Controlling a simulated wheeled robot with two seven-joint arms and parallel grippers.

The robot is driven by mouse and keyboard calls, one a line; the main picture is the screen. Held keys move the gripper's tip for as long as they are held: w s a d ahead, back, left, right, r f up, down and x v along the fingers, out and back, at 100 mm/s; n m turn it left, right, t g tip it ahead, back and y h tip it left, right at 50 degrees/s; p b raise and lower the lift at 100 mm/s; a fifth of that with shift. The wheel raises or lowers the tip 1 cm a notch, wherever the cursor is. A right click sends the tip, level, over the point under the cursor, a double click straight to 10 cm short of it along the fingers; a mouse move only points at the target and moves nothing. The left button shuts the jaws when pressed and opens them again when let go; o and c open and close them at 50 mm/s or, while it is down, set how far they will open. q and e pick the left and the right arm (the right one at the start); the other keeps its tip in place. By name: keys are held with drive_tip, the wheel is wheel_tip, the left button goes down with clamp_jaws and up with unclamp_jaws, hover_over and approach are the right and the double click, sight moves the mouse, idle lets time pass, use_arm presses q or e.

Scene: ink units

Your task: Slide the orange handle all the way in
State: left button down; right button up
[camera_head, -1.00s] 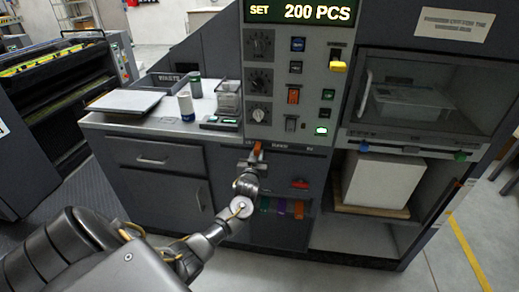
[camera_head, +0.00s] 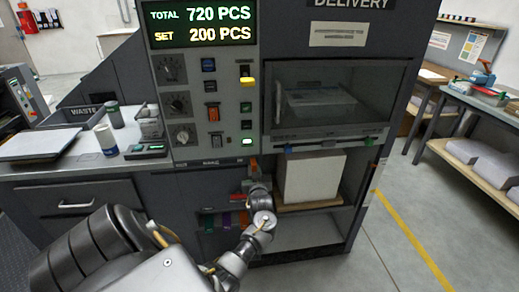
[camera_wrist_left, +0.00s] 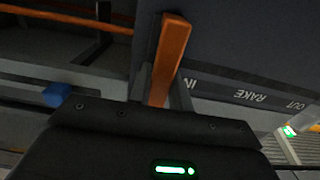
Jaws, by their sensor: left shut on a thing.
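The orange handle (camera_wrist_left: 172,50) stands between the two fingers of my left gripper (camera_wrist_left: 161,92) in the left wrist view. My gripper is shut on it. The handle sits by the IN end of the RAKE label strip, which reads upside down there. In the head view, the handle (camera_head: 253,165) is a small orange piece at the right end of that strip, under the control panel. My left gripper (camera_head: 255,178) partly hides it there. My right gripper is not in view.
A red handle (camera_head: 238,197) and coloured tabs (camera_head: 225,219) are just left of my wrist. A white paper stack (camera_head: 312,178) stands in the open bay to the right, close to my gripper. A blue knob (camera_wrist_left: 57,95) shows in the wrist view.

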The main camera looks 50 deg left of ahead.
use_arm(q)
drive_tip(key=shift+w+d+r, duration=0.1)
drive_tip(key=shift+w, duration=0.05)
drive_tip(key=c, duration=1.6)
unclamp_jaws()
drive_tip(key=o, duration=0.3)
drive_tip(key=shift+w+d, duration=0.1)
drive_tip(key=shift+w, duration=0.1)
drive_tip(key=shift+s, duration=0.2)
drive_tip(key=b+v, duration=0.1)
drive_tip(key=v, duration=0.9)
drive_tip(key=shift+s+d, duration=0.2)
drive_tip(key=shift+d, duration=0.05)
